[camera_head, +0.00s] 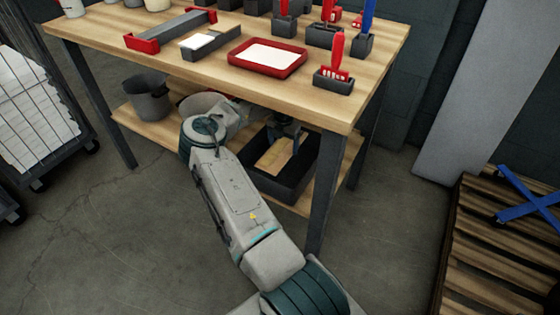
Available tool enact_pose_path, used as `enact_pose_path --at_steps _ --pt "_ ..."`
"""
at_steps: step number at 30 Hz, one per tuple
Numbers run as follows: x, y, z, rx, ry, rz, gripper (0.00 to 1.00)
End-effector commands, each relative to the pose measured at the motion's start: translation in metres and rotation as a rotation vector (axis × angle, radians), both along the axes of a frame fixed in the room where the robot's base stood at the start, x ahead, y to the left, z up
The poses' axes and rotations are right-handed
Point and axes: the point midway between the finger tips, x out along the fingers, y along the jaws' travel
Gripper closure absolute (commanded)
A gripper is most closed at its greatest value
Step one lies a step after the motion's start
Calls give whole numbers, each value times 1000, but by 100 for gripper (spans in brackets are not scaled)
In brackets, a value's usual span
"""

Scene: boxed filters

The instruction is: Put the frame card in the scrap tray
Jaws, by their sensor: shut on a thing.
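A dark open-topped tray (307,185), which looks like the scrap tray, stands on the lower shelf under the workbench. My gripper (294,146) is under the tabletop, over this tray, and points down. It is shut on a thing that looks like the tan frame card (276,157). The flat tan piece shows within the outline of the tray's opening. I cannot tell whether it touches the tray's floor or hangs above it. The fingertips are small and dark, and the grip itself is hard to make out.
The workbench top (215,75) is close above my gripper, and its front leg (325,190) stands right of the tray. A grey bucket (148,100) is on the shelf at left. A red tray (267,58) and several holders stand on top. A pallet (495,250) lies at right.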

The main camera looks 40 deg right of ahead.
Motion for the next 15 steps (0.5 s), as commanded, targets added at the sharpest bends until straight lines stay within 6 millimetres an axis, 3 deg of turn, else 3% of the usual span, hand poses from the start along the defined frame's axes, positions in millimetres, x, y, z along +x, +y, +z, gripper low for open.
enact_pose_path --at_steps 3,10,15 --pt "1 1 -25 1 1 3 41" --pt "1 2 -49 0 0 4 41" --pt "1 2 -79 0 2 4 41"
